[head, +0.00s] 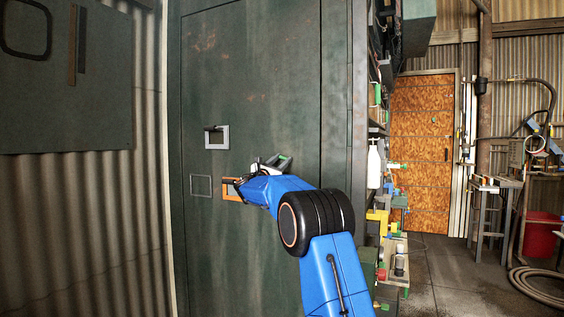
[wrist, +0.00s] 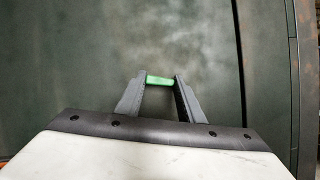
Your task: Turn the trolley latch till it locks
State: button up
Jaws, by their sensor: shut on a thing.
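My gripper (head: 277,162) is in front of the tall dark green metal panel (head: 260,60). In the wrist view, its two dark fingers (wrist: 160,84) are closed on a small green piece (wrist: 160,80), which spans the gap between the tips. A grey square frame with a dark handle (head: 226,137) is above.
A thin outlined square (head: 201,185) is left of the orange frame. Cluttered shelves (head: 376,150) with bottles and tools stand right of the panel. Farther right are an orange-brown door (head: 420,150), a workbench (head: 493,184), a red bucket (head: 542,232) and a hose on the floor.

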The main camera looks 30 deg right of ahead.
jog(key=m+g, duration=0.1)
jog(key=m, duration=0.2)
jog(key=m+g, duration=0.2)
jog(key=m, duration=0.1)
jog(key=m+g, duration=0.1)
jog(key=m, duration=0.3)
jog(key=shift+w+a+f+g, duration=0.1)
jog(key=shift+w+a+g, duration=0.2)
jog(key=shift+g, duration=0.1)
jog(key=shift+w+a+m+g+y, duration=0.15)
jog(key=shift+m+g+y, duration=0.35)
jog(key=shift+m, duration=1.45)
jog(key=shift+w+d+m+g+y, duration=0.1)
jog(key=shift+m+g+y, duration=0.4)
jog(key=shift+m, duration=1.45)
jog(key=o, duration=1.1)
jog(key=shift+c, duration=0.2)
jog(key=shift+a, duration=0.15)
